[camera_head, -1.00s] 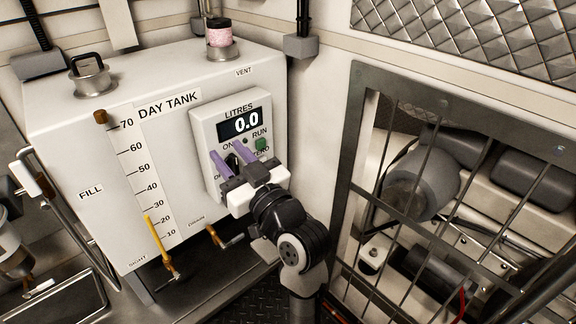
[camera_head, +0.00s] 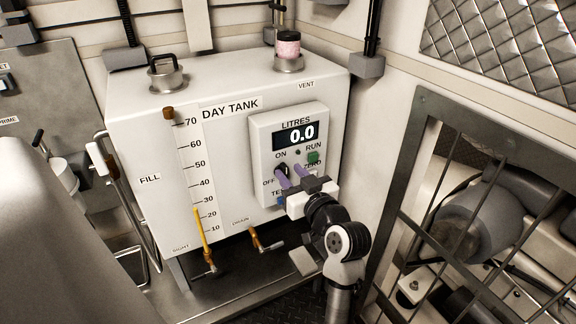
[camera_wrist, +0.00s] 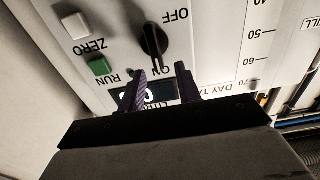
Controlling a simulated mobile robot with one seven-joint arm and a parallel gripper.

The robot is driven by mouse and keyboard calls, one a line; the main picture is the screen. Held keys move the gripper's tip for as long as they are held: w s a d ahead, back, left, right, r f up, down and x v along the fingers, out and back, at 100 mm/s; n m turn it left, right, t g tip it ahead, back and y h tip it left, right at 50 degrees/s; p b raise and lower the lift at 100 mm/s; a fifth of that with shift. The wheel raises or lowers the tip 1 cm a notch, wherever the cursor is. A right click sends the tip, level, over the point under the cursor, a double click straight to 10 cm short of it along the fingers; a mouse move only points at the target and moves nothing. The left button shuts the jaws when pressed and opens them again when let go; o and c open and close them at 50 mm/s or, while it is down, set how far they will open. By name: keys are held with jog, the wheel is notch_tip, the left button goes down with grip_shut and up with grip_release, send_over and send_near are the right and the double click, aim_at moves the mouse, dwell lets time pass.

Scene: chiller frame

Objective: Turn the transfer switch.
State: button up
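The only switch I see is a black rotary knob (camera_head: 282,169) marked ON and OFF on the LITRES panel (camera_head: 262,131) of the day tank. No label reads "transfer". In the wrist view the knob (camera_wrist: 153,42) appears upside down, between the OFF and ON labels.
A green RUN button (camera_head: 313,158) sits right of the knob. A white ZERO button (camera_wrist: 76,25) shows in the wrist view. A blue button (camera_head: 281,201) lies below the fingers. A barred metal frame (camera_head: 406,150) stands at right. Drain and sight valves are below left.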

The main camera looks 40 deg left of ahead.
jog(key=shift+x, duration=1.2)
grip_shut()
